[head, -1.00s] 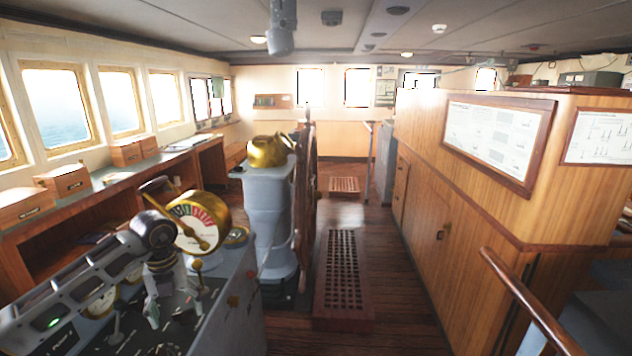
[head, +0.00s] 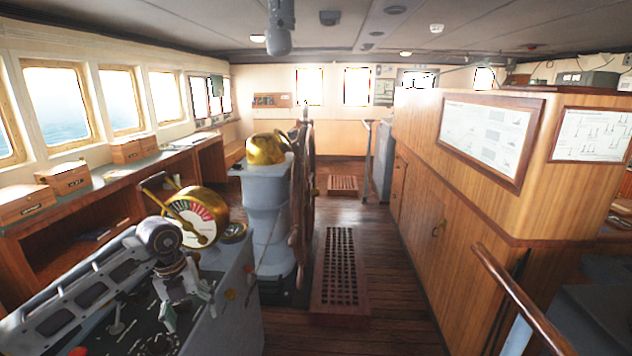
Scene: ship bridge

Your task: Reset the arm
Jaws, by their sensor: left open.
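My left gripper (head: 188,308) is at the lower left, pointing down over the grey control console (head: 228,312). Its two fingers are spread apart with nothing between them. My left wrist, a rounded grey joint, is just in front of the brass-rimmed telegraph dial (head: 195,215) and hides part of its left side. I cannot tell whether the fingers touch the small levers on the console top. My right gripper is not in view.
A grey pedestal (head: 268,225) with a brass cover and a wooden ship's wheel (head: 301,200) stands beyond the console. A raised wooden grating (head: 340,270) lies on the floor. A wooden partition (head: 440,190) and handrail (head: 520,300) bound the right side.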

